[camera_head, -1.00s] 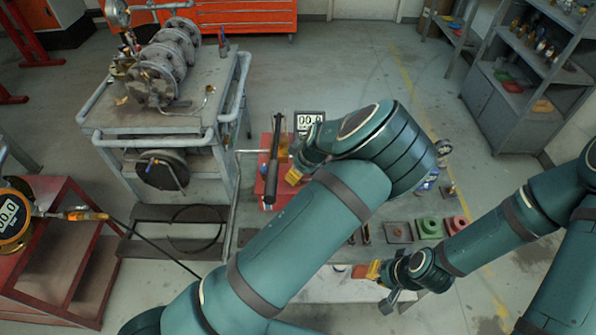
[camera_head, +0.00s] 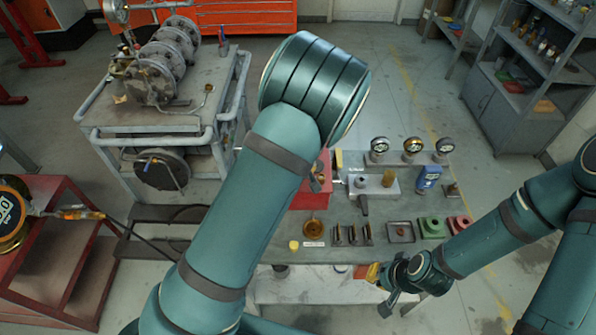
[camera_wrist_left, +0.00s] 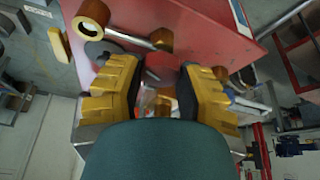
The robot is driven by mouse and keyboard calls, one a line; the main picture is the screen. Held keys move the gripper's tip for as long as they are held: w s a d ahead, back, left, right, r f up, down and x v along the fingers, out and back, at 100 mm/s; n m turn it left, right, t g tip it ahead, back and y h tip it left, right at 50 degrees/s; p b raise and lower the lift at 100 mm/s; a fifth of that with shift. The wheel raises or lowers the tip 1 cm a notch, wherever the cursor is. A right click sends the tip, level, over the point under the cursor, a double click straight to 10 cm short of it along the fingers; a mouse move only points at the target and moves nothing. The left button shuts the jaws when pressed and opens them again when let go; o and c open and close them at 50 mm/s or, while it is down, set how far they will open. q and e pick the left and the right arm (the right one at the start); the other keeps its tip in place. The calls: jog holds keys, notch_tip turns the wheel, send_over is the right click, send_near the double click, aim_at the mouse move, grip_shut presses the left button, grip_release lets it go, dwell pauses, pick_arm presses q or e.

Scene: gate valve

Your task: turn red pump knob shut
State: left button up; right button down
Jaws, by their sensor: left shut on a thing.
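The red pump knob (camera_wrist_left: 160,64) shows in the left wrist view between the yellow, black-padded fingers of my left gripper (camera_wrist_left: 160,84). That gripper is shut on it, with the knob partly hidden by the fingers. The red pump body (camera_wrist_left: 215,25) lies behind it, and a metal rod with a brass end runs across beside it. In the head view the red body (camera_head: 311,198) shows just right of my left arm, which hides the left gripper and the knob. My right gripper (camera_head: 376,285) hangs low over the bench front; its opening is unclear.
The grey bench (camera_head: 345,250) carries several small parts, a brass dish (camera_head: 314,228), green (camera_head: 431,228) and red blocks, a blue device (camera_head: 428,178) and gauges at the back. A grey cart (camera_head: 160,115) with a flanged valve assembly (camera_head: 160,65) stands left. A red cabinet (camera_head: 65,250) stands front left.

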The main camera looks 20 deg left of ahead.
pick_arm(q)
jog(key=shift+a+m+t+h+b, duration=0.15)
jog(key=shift+m+h+b, duration=0.3)
jog(key=shift+m, duration=0.6)
jog(key=shift+d+m+t+h+b, duration=0.15)
jog(key=shift+m+h+b, duration=0.3)
jog(key=shift+m, duration=0.6)
jog(key=shift+a, duration=0.1)
jog(key=o, duration=1.2)
jog(key=shift+f, duration=0.1)
